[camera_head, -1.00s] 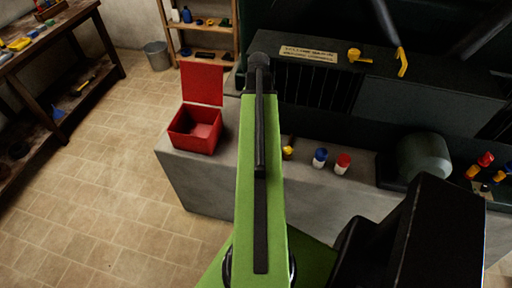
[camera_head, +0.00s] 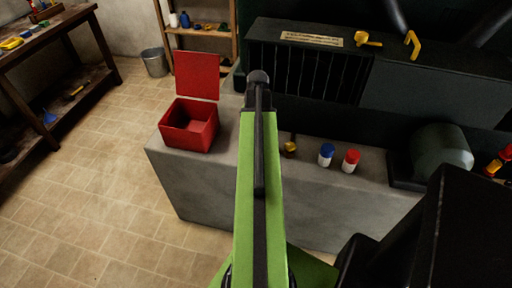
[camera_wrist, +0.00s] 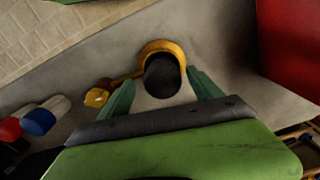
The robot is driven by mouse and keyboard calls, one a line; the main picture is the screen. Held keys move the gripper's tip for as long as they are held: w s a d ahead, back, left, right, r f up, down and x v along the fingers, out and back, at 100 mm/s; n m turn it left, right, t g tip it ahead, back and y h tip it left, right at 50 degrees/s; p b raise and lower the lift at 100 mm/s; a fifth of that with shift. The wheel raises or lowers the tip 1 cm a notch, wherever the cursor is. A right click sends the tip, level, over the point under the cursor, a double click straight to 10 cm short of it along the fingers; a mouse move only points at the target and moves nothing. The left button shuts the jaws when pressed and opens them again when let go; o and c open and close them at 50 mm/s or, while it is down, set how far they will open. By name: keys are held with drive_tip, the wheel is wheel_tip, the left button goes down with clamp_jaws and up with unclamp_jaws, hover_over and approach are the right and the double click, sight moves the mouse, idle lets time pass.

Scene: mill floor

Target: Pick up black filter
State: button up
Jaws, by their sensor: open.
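A black round filter (camera_wrist: 162,80) shows in the wrist view on the grey ledge, with a yellow ring (camera_wrist: 160,46) around its far side. I cannot tell whether the filter sits inside the ring or in front of it. My gripper (camera_wrist: 160,88) is open, one teal finger on each side of the filter, with nothing clearly held. Whether the fingers touch it cannot be told. In the head view my green arm hides the filter and the fingers.
A red open box (camera_head: 188,128) stands left of my arm on the grey ledge (camera_head: 225,180). A dark machine (camera_head: 420,90) rises behind.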

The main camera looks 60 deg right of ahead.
wheel_tip(320, 180, down, 3)
drive_tip(key=shift+f+b, duration=0.1)
drive_tip(key=shift+b, duration=0.8)
drive_tip(key=shift+r, duration=0.2)
drive_tip(key=shift+c, duration=0.4)
drive_tip(key=c, duration=1.5)
